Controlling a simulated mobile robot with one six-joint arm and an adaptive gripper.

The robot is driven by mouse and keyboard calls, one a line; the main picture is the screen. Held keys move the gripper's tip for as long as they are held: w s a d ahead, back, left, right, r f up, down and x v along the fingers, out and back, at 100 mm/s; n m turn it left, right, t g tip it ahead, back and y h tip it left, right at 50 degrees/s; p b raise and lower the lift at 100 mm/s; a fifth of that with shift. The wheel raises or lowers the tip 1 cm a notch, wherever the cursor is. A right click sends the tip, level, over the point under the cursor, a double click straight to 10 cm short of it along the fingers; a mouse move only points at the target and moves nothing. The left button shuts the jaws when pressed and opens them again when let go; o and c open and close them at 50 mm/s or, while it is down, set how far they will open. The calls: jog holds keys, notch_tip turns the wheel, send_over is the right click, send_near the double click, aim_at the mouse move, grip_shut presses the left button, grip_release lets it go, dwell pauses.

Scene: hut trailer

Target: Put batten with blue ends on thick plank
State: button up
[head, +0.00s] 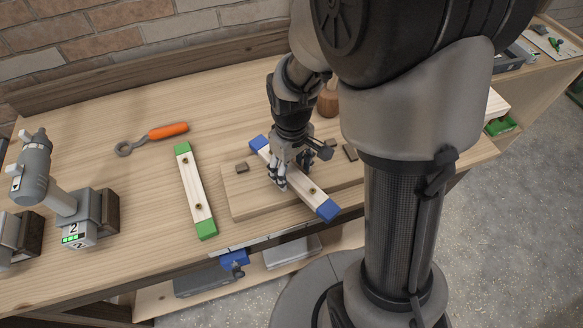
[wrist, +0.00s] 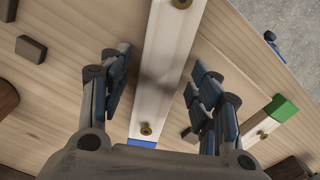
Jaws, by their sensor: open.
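The batten with blue ends (head: 312,191) lies slantwise across the thick plank (head: 248,205) in the head view. Its near blue end reaches past the plank's front edge, and its far blue end is near the back edge. My gripper (head: 291,174) is open and low over the batten, with a finger on either side. In the wrist view the batten (wrist: 163,75) runs between the parted fingers, with visible gaps to both. One blue end shows at the bottom, partly hidden by my gripper. The batten appears to rest on the plank; any slight gap beneath it cannot be told.
Small dark blocks (head: 350,152) lie on the plank, one of them (head: 242,167) left of the batten. A green-ended batten (head: 194,192) lies left of the plank. An orange-handled tool (head: 167,131) and a grey drill (head: 38,172) are farther left. Bare tabletop separates them.

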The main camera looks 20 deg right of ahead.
aim_at(292, 174)
notch_tip(292, 174, up, 12)
jog(key=p, duration=0.4)
jog(key=s+r+m+t, duration=0.4)
jog(key=s+r, duration=0.8)
jog(key=s, duration=0.3)
jog(key=shift+m+t, duration=0.3)
jog(key=shift+c, duration=0.2)
